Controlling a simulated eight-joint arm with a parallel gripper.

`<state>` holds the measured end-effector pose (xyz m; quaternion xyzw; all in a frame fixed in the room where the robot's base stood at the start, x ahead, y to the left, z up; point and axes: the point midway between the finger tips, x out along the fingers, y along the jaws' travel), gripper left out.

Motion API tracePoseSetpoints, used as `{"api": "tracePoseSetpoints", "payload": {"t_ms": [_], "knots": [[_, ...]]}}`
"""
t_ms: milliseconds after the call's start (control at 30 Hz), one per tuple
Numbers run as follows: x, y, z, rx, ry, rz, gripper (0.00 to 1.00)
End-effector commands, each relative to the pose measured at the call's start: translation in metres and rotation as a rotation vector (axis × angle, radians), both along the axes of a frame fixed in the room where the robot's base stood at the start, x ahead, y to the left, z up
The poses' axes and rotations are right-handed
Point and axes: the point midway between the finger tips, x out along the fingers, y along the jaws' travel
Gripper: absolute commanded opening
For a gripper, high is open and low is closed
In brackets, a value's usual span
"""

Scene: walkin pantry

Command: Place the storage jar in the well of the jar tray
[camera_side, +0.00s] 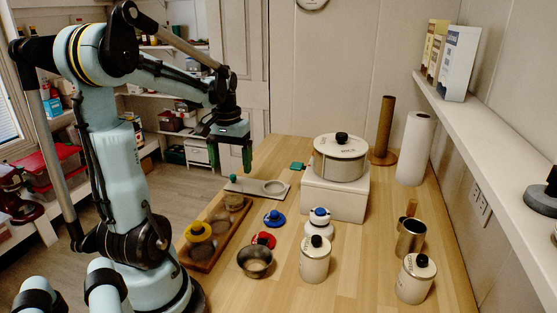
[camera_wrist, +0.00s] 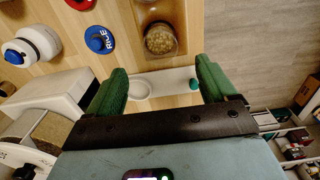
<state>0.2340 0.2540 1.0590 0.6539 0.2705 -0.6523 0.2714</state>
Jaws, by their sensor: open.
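A pale tray plate (camera_side: 250,186) with a round, empty well (camera_side: 273,187) and a small green knob lies on the table; I take it as the jar tray. It also shows in the wrist view (camera_wrist: 165,83), between my fingers. My gripper (camera_side: 236,160) is open and empty above this plate, fingers pointing down; its green fingers frame the wrist view (camera_wrist: 161,66). Several jars could be the storage jar: a white black-knobbed jar (camera_side: 315,260), a similar jar (camera_side: 415,279), a blue-topped white jar (camera_side: 319,224), and a glass jar (camera_wrist: 161,40) in a wooden box.
Blue (camera_side: 274,218) and red (camera_side: 264,240) lids and a metal bowl (camera_side: 255,262) lie nearby. A large pot (camera_side: 340,158) stands on a white block (camera_side: 334,198).

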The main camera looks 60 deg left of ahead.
Motion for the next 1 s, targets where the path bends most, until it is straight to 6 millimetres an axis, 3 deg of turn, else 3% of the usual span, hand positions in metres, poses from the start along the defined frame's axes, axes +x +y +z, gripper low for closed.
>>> {"api": "tracePoseSetpoints", "payload": {"t_ms": [233, 367, 467, 600, 800, 1000], "knots": [[0.001, -0.002, 0.017, 0.002, -0.002, -0.005, 0.85], [0.013, -0.023, 0.02, 0.035, -0.035, -0.071, 0.85], [0.03, -0.059, 0.022, 0.088, -0.098, -0.182, 0.85], [0.051, -0.125, 0.022, 0.168, -0.235, -0.378, 0.85], [0.059, -0.206, 0.016, 0.231, -0.441, -0.62, 0.85], [0.056, -0.248, 0.011, 0.244, -0.566, -0.743, 0.85]]}}
